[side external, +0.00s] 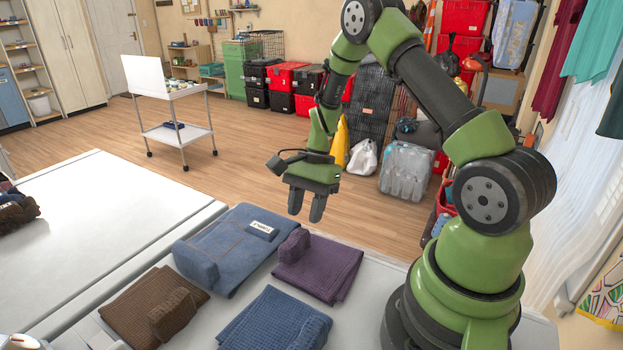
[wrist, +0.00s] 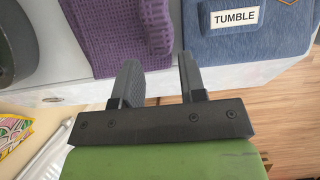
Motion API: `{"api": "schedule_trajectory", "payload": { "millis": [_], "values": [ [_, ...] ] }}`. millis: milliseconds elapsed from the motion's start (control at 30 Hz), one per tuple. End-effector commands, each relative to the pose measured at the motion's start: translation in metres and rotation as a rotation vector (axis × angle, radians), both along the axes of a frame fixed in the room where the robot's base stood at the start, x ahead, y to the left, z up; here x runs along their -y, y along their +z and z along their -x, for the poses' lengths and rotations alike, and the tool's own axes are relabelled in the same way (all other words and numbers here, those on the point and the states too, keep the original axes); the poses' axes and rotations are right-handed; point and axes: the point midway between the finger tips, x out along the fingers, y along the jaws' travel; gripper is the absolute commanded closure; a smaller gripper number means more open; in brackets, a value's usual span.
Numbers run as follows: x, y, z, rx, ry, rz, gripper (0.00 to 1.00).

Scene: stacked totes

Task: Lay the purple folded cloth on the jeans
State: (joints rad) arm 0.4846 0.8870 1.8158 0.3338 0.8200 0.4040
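The purple folded cloth (side external: 318,266) lies flat on the white worktop, with a rolled ridge at its left end. It also shows at the top of the wrist view (wrist: 112,38). The folded blue jeans (side external: 228,250) lie just left of it in the side view, with a white label on top. In the wrist view the jeans (wrist: 270,45) carry the label "TUMBLE". My gripper (side external: 306,216) hangs above and behind the cloth and jeans, fingers down. Its two fingers (wrist: 158,80) are apart with nothing between them.
A brown folded cloth (side external: 150,305) and a blue waffle cloth (side external: 274,320) lie nearer the camera on the worktop (side external: 365,250). Another white surface (side external: 90,220) stands to the left, with a dark bundle (side external: 17,208) on it. The air around my gripper is clear.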

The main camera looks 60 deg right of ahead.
Motion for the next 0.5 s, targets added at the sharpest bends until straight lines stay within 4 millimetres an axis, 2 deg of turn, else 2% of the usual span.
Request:
{"api": "schedule_trajectory", "payload": {
  "millis": [33,200,300,500],
  "values": [
    [0.006,0.012,-0.001,0.008,-0.002,0.003,0.62],
    [0.020,0.047,-0.001,0.007,-0.002,0.004,0.62],
    [0.027,0.064,-0.001,0.005,-0.002,0.003,0.62],
    [0.033,0.083,0.000,0.005,0.004,0.004,0.62]
  ]
}}
